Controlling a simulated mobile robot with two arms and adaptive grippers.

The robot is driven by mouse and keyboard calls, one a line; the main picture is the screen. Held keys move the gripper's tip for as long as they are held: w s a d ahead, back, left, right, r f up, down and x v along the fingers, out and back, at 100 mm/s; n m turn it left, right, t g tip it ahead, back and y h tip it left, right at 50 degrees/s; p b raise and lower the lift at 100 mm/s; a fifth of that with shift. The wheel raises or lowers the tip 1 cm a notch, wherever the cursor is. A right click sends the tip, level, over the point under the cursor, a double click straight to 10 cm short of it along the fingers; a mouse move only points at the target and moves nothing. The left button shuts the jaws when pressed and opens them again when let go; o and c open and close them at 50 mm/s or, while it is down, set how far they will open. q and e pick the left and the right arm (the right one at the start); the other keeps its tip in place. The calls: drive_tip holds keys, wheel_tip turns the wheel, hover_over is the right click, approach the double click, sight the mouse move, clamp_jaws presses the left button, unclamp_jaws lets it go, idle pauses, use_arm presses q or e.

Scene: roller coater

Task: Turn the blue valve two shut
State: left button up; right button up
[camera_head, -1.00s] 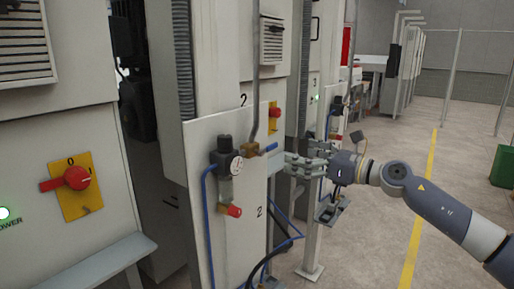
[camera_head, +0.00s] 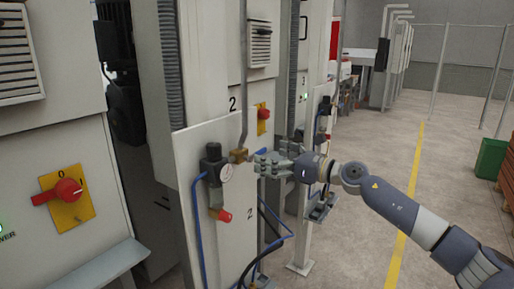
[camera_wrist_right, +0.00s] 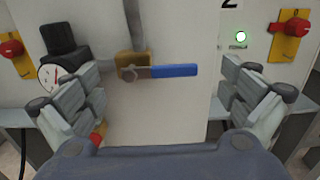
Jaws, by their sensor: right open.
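The valve has a brass body (camera_head: 239,156) on the panel marked 2, at the lower end of a vertical grey pipe. In the right wrist view its blue handle (camera_wrist_right: 174,71) points right from the brass body (camera_wrist_right: 130,66), level and crosswise to the pipe. My left gripper is out of view.
A black regulator with a gauge (camera_head: 226,173) and a red knob (camera_head: 221,215) sits left of the valve. Blue hoses (camera_head: 198,230) run below. A red switch on a yellow plate (camera_head: 67,190) is at left. Open floor (camera_head: 355,250) lies to the right.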

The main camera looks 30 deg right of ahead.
sight(258, 152)
drive_tip(key=p+x, duration=0.1)
drive_tip(key=x, duration=0.2)
drive_tip(key=shift+r, duration=0.15)
drive_tip(key=shift+p+x, duration=0.5)
drive_tip(key=shift+x, duration=0.35)
drive_tip(key=c, duration=1.5)
drive_tip(key=shift+c, duration=0.2)
